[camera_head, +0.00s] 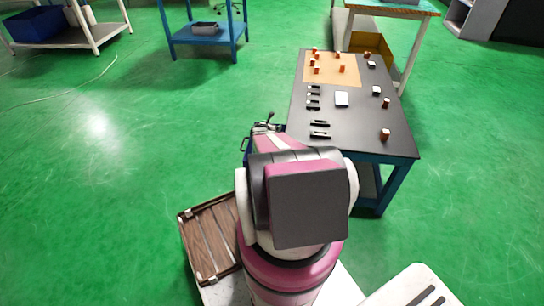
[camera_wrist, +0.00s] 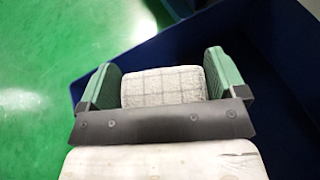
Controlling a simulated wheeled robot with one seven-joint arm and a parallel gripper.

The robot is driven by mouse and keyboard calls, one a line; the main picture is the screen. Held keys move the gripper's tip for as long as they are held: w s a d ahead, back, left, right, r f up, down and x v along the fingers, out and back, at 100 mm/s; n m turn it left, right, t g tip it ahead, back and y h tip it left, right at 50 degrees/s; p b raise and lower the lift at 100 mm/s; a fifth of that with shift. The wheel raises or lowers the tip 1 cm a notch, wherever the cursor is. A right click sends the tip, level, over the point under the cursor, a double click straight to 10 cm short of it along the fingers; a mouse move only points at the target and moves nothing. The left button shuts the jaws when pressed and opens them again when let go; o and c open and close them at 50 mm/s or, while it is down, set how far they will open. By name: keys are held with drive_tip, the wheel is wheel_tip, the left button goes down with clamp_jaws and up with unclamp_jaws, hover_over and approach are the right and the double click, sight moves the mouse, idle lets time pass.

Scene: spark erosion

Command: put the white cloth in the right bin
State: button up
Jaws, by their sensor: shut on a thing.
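The white cloth (camera_wrist: 163,88) has a faint grey grid and shows in the wrist view between the green fingers of my gripper (camera_wrist: 160,72). My gripper is shut on it, one finger at each side. A dark blue bin (camera_wrist: 275,50) lies around and behind the gripper in the wrist view, and its rim crosses at the upper left. The cloth appears above or just within the bin; I cannot tell its height. In the head view my own arm hides the gripper and cloth. I cannot tell from these views which bin this is.
A black-topped table (camera_head: 365,120) with small orange parts and dark tools stands right of my arm. A blue table (camera_head: 207,35) with a grey tray (camera_head: 205,28) and a white table (camera_head: 70,42) with a blue container (camera_head: 35,25) stand behind. Green floor is open on the left.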

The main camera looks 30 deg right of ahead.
drive_tip(key=f, duration=0.1)
drive_tip(key=d+f, duration=0.1)
drive_tip(key=f, duration=0.1)
drive_tip(key=shift+s+d+f, duration=0.2)
drive_tip(key=shift+d+f, duration=0.05)
drive_tip(key=shift+d, duration=0.15)
wheel_tip(320, 180, down, 10)
drive_tip(key=shift+r, duration=0.15)
drive_tip(key=o, duration=0.6)
drive_tip(key=shift+f, duration=0.2)
